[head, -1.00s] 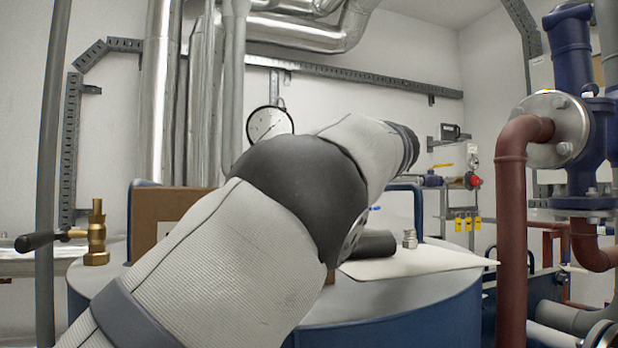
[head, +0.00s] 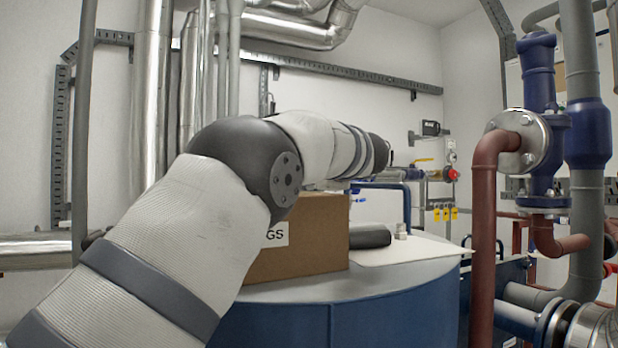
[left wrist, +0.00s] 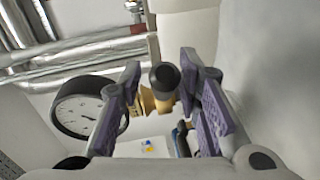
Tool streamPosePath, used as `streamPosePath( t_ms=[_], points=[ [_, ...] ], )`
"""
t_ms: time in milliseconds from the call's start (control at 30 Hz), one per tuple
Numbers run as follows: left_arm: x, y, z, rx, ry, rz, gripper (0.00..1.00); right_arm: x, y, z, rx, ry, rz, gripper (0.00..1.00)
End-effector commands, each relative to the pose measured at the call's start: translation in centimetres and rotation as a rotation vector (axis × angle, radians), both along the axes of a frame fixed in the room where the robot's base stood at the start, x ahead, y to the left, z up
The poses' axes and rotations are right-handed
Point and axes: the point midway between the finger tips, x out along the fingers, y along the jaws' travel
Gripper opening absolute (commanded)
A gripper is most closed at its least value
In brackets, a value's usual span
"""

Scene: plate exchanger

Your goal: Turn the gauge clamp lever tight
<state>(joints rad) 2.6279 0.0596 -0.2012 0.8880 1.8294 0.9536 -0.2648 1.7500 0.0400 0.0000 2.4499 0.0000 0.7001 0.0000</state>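In the left wrist view, a black rounded handle end (left wrist: 164,77) points at the camera, with brass parts (left wrist: 147,101) behind it; it looks like the clamp lever. My left gripper (left wrist: 161,88) is open, with purple-padded fingers either side of the handle. I cannot tell whether they touch it. A round black-rimmed gauge (left wrist: 88,108) with a white dial is left of the fingers. In the head view my left arm reaches from lower left to the middle; its fingers cannot be made out, and the gauge is hidden. My right gripper is in neither view.
A cardboard box (head: 312,240), a dark cylinder (head: 369,237) and a pale sheet (head: 425,247) sit on the blue tank (head: 400,312). Red-brown pipes (head: 484,240) and blue valves (head: 541,90) stand at the right. Silver ducts (head: 152,100) rise behind my arm.

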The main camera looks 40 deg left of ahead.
Motion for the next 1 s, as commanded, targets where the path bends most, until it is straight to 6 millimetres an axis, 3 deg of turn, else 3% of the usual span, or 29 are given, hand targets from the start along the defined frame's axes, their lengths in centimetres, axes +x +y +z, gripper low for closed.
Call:
streamPosePath(
  t_ms=[333, 700, 833, 1000],
  points=[
    [-0.2, -0.6, -0.1, -0.003, 0.004, 0.000, 0.37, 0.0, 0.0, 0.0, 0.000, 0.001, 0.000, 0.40],
    [-4.0, -8.6, 1.3, 0.000, 0.001, 0.000, 0.37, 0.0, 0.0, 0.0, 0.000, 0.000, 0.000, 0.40],
    [-4.7, -10.3, 1.5, -0.002, 0.001, 0.000, 0.37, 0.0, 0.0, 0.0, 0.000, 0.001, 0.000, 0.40],
    [-5.0, -10.8, 1.5, -0.001, 0.002, 0.002, 0.37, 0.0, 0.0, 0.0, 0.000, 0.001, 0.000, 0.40]
  ],
)
